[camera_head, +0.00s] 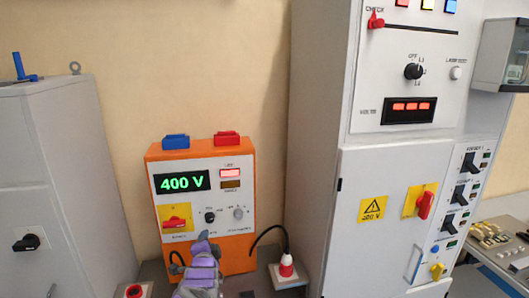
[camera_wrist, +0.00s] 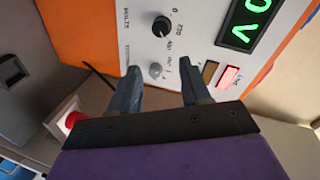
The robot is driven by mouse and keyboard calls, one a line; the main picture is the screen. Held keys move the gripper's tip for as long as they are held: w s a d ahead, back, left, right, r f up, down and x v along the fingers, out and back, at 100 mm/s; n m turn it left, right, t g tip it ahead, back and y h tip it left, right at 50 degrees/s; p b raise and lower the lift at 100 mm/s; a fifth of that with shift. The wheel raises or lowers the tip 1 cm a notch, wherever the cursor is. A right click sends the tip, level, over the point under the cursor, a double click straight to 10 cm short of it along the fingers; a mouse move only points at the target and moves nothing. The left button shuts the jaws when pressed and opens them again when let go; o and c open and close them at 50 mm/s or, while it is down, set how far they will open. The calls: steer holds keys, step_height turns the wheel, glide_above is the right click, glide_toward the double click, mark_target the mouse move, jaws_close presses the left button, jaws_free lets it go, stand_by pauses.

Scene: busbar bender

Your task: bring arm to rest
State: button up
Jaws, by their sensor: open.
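My gripper (camera_wrist: 160,72) is open, with its two dark fingers apart and nothing between them in the wrist view. In the head view my purple and grey arm rises from the bottom edge, and my gripper (camera_head: 203,238) is in front of the lower part of the orange power unit (camera_head: 240,160). The unit's display reads 400 V in green, and a red lamp (camera_head: 229,173) is lit beside it. In the wrist view the unit's white panel (camera_wrist: 185,25) is close beyond the fingertips, with a knob near them. I cannot tell whether the fingers touch it.
A tall grey cabinet (camera_head: 385,180) with switches stands at the right, and a grey machine (camera_head: 60,150) at the left. A red and white socket (camera_head: 287,268) with a black cable is right of my arm. A red button (camera_head: 134,291) sits at the bottom left.

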steer(key=s+d+r+n+g+h+b, duration=0.1)
steer(key=s+d+r+g, duration=0.1)
steer(key=d, duration=0.6)
steer(key=s+d+r+n+g+h, duration=0.1)
steer(key=d+n+g, duration=0.1)
steer(key=d, duration=0.6)
steer(key=s+d+n+g+h+b, duration=0.1)
steer(key=s+d+g, duration=0.2)
steer(key=s+d, duration=0.6)
steer(key=s+d+f+n+g, duration=0.1)
steer(key=s+d+n+g, duration=0.1)
steer(key=s, duration=1.1)
steer(key=s+d+f+n+g+b, duration=0.1)
steer(key=s+d+n+g, duration=0.2)
steer(key=s, duration=1.1)
steer(key=s+d+f+n+g+b, duration=0.1)
steer(key=s+d+n+g, duration=0.2)
steer(key=s, duration=1)
steer(key=shift+s+d+g+y, duration=0.35)
steer(key=shift+d+g, duration=0.25)
steer(key=shift+g, duration=0.5)
steer(key=shift+f, duration=0.1)
